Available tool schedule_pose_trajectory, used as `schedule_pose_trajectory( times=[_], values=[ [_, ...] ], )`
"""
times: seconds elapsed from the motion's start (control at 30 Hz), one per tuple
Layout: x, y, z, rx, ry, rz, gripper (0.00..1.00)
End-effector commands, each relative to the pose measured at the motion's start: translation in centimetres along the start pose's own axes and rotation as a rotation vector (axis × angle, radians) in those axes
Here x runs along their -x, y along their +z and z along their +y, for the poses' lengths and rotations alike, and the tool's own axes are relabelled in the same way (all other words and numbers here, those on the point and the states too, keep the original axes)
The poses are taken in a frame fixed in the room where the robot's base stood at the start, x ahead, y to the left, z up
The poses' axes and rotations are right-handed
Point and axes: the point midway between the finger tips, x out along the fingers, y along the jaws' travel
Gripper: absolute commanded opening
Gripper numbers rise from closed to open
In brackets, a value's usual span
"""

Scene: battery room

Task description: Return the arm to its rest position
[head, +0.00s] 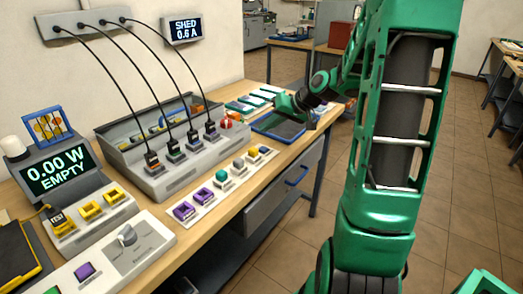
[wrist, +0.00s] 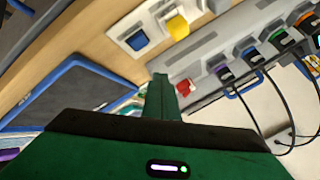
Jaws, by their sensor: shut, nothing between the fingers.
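My green arm (head: 385,140) rises at the right of the head view and bends over toward the workbench (head: 262,170). My gripper (head: 287,104) is over the far part of the bench, close to the blue-rimmed dark tray (head: 278,129). In the wrist view my gripper (wrist: 162,92) shows its fingers together, with nothing between them. The dark tray (wrist: 75,98) shows at the left of that view. The fingertips appear apart from the bench items.
The bench holds a grey charger (head: 160,175) with several cabled plugs, a white strip (head: 218,187) of coloured blocks and a display reading "0.00 W EMPTY" (head: 56,172). A wall display (head: 182,28) reads "SHED 0.6 A". Tiled floor (head: 465,140) is clear at the right.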

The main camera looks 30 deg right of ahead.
Motion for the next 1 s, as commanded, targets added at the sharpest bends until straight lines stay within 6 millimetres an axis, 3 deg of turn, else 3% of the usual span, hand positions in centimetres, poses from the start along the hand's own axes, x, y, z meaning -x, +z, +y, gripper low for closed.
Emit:
schedule_pose_trajectory(
  times=[0.77,0.87,1.0],
  values=[
    [0.1,0.3,-0.1,0.003,0.007,-0.007,0.0],
    [0.6,1.5,-0.3,0.012,0.045,-0.04,0.0],
    [2.7,5.2,-0.7,0.029,0.155,-0.129,0.0]
  ],
)
